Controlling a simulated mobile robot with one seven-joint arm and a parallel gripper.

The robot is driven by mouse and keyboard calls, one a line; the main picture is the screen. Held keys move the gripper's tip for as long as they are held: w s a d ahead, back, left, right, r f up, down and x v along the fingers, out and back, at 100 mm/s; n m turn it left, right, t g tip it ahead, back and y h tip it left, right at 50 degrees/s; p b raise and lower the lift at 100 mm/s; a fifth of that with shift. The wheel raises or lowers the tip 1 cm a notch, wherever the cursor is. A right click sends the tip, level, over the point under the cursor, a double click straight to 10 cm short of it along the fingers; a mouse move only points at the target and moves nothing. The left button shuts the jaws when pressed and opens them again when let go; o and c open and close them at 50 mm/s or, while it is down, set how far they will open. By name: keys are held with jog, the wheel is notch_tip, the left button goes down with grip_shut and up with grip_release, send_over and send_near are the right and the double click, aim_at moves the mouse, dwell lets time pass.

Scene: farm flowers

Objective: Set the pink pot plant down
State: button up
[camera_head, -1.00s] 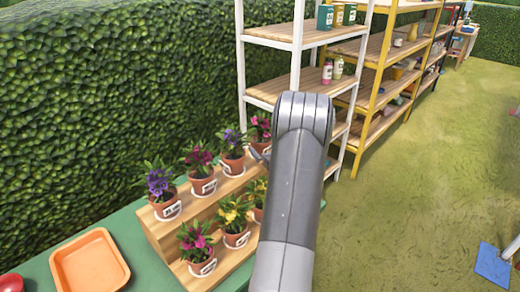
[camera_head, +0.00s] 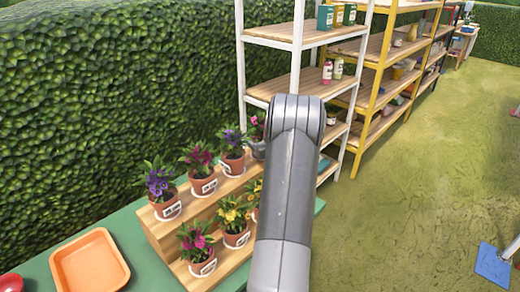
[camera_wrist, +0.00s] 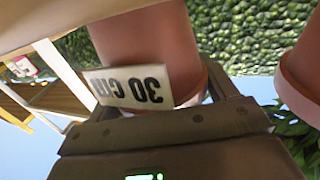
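The pink pot plant (camera_head: 257,124) is at the right end of the stand's upper tier in the head view. My arm hides part of it. My gripper (camera_head: 259,150) is at its pot. In the wrist view, which looks upside down, the terracotta pot (camera_wrist: 165,45) with a "30 cm" label (camera_wrist: 140,87) sits between the fingers of my gripper (camera_wrist: 165,100), which look shut on it. Pale wood (camera_wrist: 60,12) shows beside its base; I cannot tell whether they touch.
Another pot (camera_wrist: 302,65) is close by in the wrist view. An orange tray (camera_head: 90,264) lies on the green table. White shelving (camera_head: 298,60) stands behind.

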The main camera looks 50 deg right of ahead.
jog(key=c, duration=0.8)
jog(key=shift+r, duration=0.1)
